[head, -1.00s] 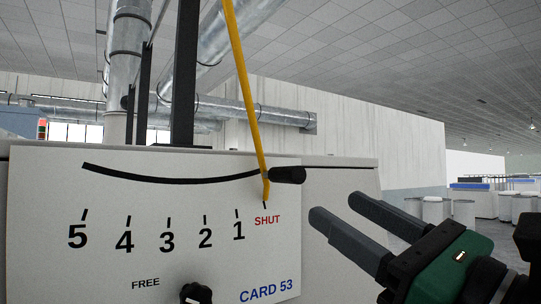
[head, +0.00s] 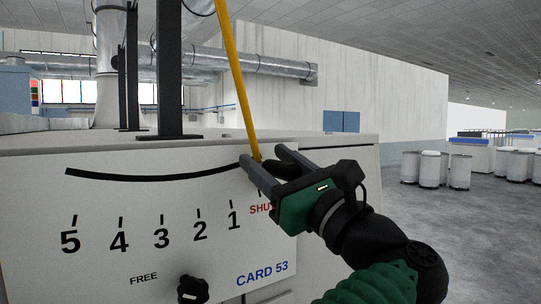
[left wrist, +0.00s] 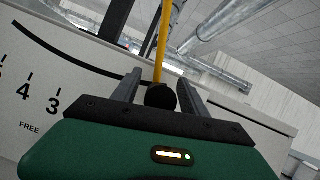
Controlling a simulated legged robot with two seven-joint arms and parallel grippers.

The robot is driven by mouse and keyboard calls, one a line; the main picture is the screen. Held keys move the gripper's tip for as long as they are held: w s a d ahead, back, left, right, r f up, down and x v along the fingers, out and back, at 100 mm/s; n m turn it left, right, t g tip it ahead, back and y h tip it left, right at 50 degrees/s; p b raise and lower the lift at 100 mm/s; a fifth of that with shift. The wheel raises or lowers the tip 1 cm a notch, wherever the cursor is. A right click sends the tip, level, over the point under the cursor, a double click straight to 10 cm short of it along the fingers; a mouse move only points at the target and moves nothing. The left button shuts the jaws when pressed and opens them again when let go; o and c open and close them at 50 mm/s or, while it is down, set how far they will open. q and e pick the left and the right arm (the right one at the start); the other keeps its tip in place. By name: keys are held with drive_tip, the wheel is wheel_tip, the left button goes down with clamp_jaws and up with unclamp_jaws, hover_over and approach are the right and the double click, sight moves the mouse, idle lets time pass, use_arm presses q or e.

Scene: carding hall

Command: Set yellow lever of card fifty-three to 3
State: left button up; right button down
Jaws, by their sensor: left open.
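A scale runs 5, 4, 3 (head: 161,238), 2, 1, SHUT from left to right under a black curved slot (head: 150,178). My left gripper (head: 264,153) is open at the lever's lower end. In the left wrist view, the lever's black handle (left wrist: 160,96) lies between the two fingers, with no clear grip. My right gripper is not in view.
A black knob (head: 192,290) sits on the panel beside the word FREE. Dark posts (head: 172,70) stand on the machine top behind the panel. White cans (head: 430,168) stand on open floor at the right. Ducts (head: 260,65) run overhead.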

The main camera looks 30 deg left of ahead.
use_arm(q)
drive_tip(key=shift+d, duration=0.15)
drive_tip(key=c, duration=0.4)
drive_tip(key=shift+s+r, duration=0.1)
drive_tip(key=shift+s, duration=0.2)
drive_tip(key=c, duration=0.4)
drive_tip(key=shift+c, duration=1.3)
drive_tip(key=shift+w, duration=0.1)
clamp_jaws()
